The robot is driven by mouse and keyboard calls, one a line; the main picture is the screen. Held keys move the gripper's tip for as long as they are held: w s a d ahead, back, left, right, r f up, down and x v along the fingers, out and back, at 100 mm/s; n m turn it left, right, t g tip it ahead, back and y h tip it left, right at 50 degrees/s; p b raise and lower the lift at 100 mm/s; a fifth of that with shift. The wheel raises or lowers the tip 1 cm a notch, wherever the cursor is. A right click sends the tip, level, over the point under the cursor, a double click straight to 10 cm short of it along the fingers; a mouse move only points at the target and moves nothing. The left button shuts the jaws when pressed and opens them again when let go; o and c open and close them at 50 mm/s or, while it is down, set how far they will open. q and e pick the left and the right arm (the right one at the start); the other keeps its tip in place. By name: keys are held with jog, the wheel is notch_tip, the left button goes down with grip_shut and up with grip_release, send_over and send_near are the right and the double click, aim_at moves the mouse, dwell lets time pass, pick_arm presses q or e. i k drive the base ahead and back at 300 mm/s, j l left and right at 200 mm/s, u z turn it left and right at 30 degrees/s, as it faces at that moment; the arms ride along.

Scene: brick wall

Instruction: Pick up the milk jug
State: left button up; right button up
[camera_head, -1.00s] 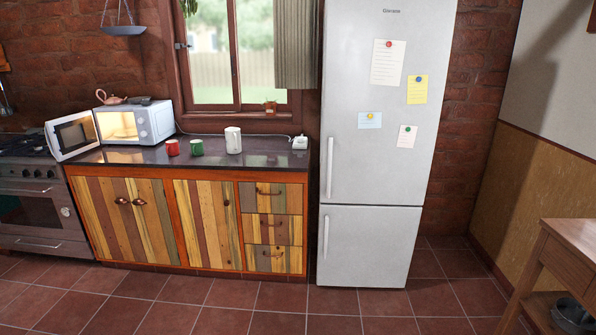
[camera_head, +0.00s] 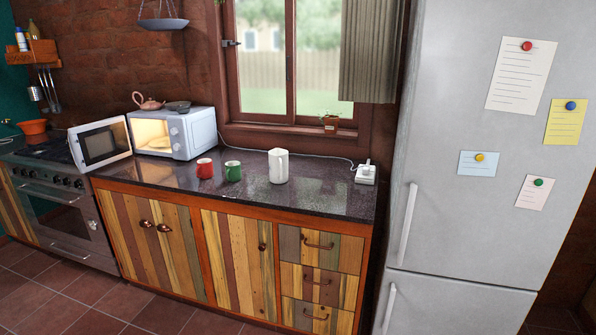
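The white milk jug (camera_head: 279,166) stands upright on the dark countertop (camera_head: 310,195), below the window. A green mug (camera_head: 233,171) stands just to its left, with a red mug (camera_head: 205,168) further left. The jug is apart from both mugs. Neither of my grippers shows in the head view.
An open microwave (camera_head: 190,134) stands on the counter at the left, its door swung out toward the stove (camera_head: 62,205). A white socket block (camera_head: 365,174) with a cable lies right of the jug. A tall fridge (camera_head: 440,150) stands at the right. The counter in front of the jug is clear.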

aim_at(278, 158)
jog(key=i+j+u, duration=0.15)
jog(key=i+u, duration=0.35)
jog(key=i, duration=0.2)
jog(key=i+l+u, duration=0.15)
jog(key=i+u, duration=0.3)
jog(key=i, duration=0.2)
